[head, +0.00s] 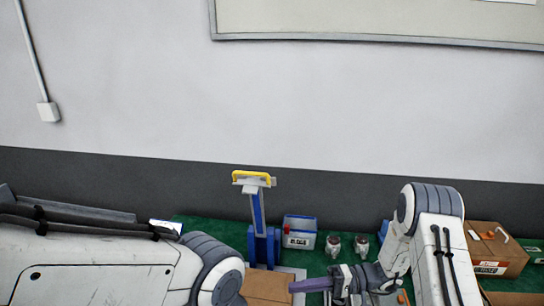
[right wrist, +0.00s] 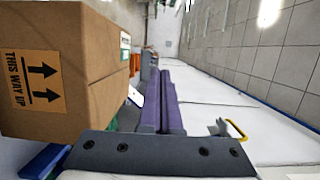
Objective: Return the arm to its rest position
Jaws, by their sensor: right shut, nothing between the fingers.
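My right gripper (head: 298,285) is at the bottom of the head view, its purple fingers pointing left. It also shows in the right wrist view (right wrist: 165,90), where the two fingers lie together, shut and empty. In the head view the fingers overlap the right side of a cardboard box (head: 266,286); I cannot tell whether they touch it. My left arm comes in from the left, but its gripper is out of the frame. A blue stand with a yellow handle (head: 252,176) rises behind the box.
A blue-and-white bin (head: 299,232) and two small metal-topped jars (head: 333,245) (head: 361,246) stand on the green surface (head: 195,223). An open cardboard box (head: 497,250) with items stands at right. A large carton (right wrist: 90,75) is close beside the fingers in the wrist view.

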